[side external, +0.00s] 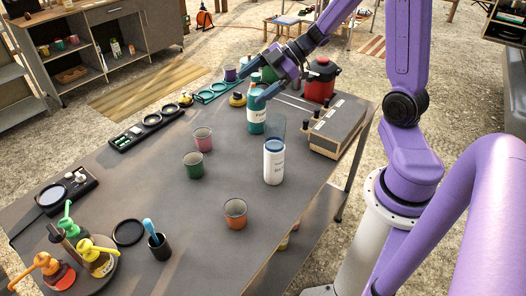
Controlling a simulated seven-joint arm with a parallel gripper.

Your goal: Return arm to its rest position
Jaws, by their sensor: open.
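My gripper (253,85) is at the far part of the grey table (165,200), on the end of my purple arm, which reaches in from the upper right. Its blue fingers are apart and it appears to hold nothing. One finger overlaps the top of a teal labelled bottle (256,126) in this view; I cannot tell whether they touch. The bottle stands upright.
Pink (203,140), green (193,166) and orange (235,215) cups stand mid-table. Pump bottles (97,260) crowd the front left.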

